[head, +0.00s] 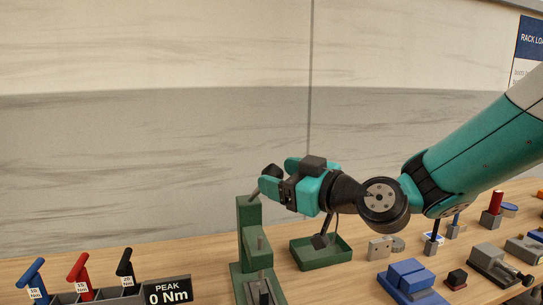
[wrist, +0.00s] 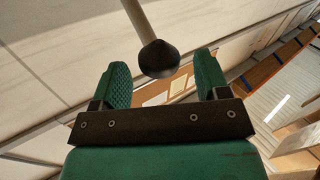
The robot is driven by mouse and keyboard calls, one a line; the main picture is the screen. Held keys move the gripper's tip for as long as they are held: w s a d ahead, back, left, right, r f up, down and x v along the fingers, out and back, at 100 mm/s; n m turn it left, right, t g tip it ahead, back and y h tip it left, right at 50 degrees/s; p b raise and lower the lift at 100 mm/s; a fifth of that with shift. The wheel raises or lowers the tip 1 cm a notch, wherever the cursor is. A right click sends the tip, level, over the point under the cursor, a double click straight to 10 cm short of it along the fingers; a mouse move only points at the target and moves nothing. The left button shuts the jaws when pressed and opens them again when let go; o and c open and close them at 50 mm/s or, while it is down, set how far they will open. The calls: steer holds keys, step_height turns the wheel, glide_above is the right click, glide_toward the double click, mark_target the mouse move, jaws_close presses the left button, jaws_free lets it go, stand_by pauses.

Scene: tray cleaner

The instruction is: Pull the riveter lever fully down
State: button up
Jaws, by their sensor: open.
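The riveter (head: 248,232) is a green upright stand on a green base at the centre of the bench. Its lever is a grey rod (head: 255,194) slanting up from the top of the stand to a black knob (head: 271,170). In the wrist view the lever rod (wrist: 138,17) comes from the top and its black knob (wrist: 158,60) sits between the two green fingers. My gripper (head: 278,174) is open around the knob, with visible gaps on both sides. The fingers do not appear to grip it.
A green tray (head: 340,257) with a dark tool is right of the riveter. Blue (head: 36,272), red (head: 79,268) and black (head: 125,263) T-handles stand left, beside a display (head: 168,291) reading 0 Nm. Blue blocks (head: 410,276) and grey fixtures (head: 497,265) lie right. The wall is behind.

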steer(key=shift+p+x, duration=0.4)
steer(key=shift+x, duration=0.85)
